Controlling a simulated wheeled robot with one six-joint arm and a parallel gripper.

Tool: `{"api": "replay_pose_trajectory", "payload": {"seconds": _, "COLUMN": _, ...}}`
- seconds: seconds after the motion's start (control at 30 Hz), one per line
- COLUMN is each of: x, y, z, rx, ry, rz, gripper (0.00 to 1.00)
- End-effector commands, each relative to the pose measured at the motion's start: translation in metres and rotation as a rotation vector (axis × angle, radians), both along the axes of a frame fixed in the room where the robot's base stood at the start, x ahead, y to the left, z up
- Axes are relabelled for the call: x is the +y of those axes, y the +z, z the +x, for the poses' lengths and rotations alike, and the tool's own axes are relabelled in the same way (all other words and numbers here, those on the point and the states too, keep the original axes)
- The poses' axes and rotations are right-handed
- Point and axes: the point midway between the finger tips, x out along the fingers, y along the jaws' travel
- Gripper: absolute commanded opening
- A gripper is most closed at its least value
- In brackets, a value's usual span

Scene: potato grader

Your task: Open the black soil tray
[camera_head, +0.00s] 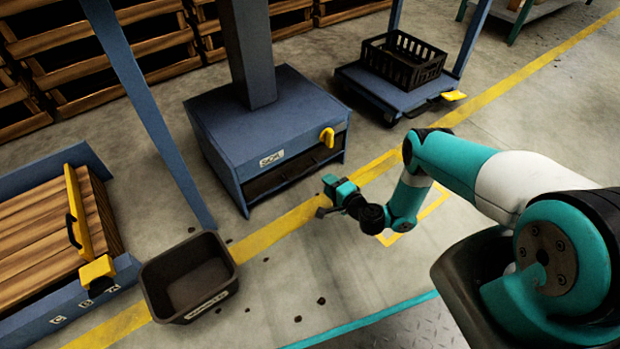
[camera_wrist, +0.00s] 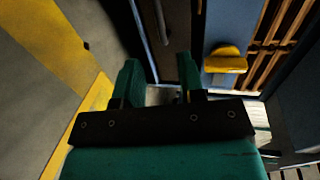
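The blue cabinet (camera_head: 262,130) bears a SOIL label (camera_head: 272,159). Below the label, the dark front of the soil tray (camera_head: 283,178) sits within the cabinet opening, apparently shut. A yellow catch (camera_head: 327,138) is at the opening's upper right; a yellow catch also shows in the wrist view (camera_wrist: 226,60). My gripper (camera_head: 327,197) is low over the floor, in front of the tray's right side and apart from it. In the wrist view, my gripper (camera_wrist: 159,80) has its fingers apart with nothing between them. A grey bar handle (camera_wrist: 160,22) on a dark panel lies beyond them.
A black labelled bin (camera_head: 190,278) stands on the floor at lower left, beside a blue frame with wooden slats (camera_head: 50,235). A black crate (camera_head: 402,60) sits on a blue cart (camera_head: 385,93) at the back. Small dark clumps dot the otherwise clear floor.

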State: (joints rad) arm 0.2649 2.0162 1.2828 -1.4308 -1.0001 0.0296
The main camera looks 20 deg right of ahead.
Motion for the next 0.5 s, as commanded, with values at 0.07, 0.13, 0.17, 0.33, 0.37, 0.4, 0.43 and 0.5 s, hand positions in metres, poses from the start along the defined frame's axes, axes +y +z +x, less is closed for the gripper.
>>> {"api": "replay_pose_trajectory", "payload": {"seconds": 0.07, "x": 0.002, "y": -0.009, "z": 0.008, "rx": -0.002, "ry": 0.000, "rz": 0.000, "gripper": 0.36}}
{"api": "replay_pose_trajectory", "payload": {"seconds": 0.13, "x": 0.005, "y": -0.010, "z": 0.013, "rx": -0.002, "ry": 0.002, "rz": 0.000, "gripper": 0.36}}
{"api": "replay_pose_trajectory", "payload": {"seconds": 0.17, "x": 0.006, "y": -0.011, "z": 0.015, "rx": -0.002, "ry": 0.002, "rz": 0.000, "gripper": 0.36}}
{"api": "replay_pose_trajectory", "payload": {"seconds": 0.33, "x": 0.018, "y": -0.016, "z": 0.049, "rx": -0.008, "ry": 0.004, "rz": -0.003, "gripper": 0.36}}
{"api": "replay_pose_trajectory", "payload": {"seconds": 0.37, "x": 0.020, "y": -0.018, "z": 0.054, "rx": -0.006, "ry": 0.005, "rz": -0.003, "gripper": 0.36}}
{"api": "replay_pose_trajectory", "payload": {"seconds": 0.4, "x": 0.022, "y": -0.019, "z": 0.061, "rx": -0.006, "ry": 0.004, "rz": -0.003, "gripper": 0.36}}
{"api": "replay_pose_trajectory", "payload": {"seconds": 0.43, "x": 0.023, "y": -0.020, "z": 0.066, "rx": -0.006, "ry": 0.004, "rz": -0.003, "gripper": 0.36}}
{"api": "replay_pose_trajectory", "payload": {"seconds": 0.5, "x": 0.026, "y": -0.021, "z": 0.076, "rx": -0.005, "ry": 0.004, "rz": -0.003, "gripper": 0.36}}
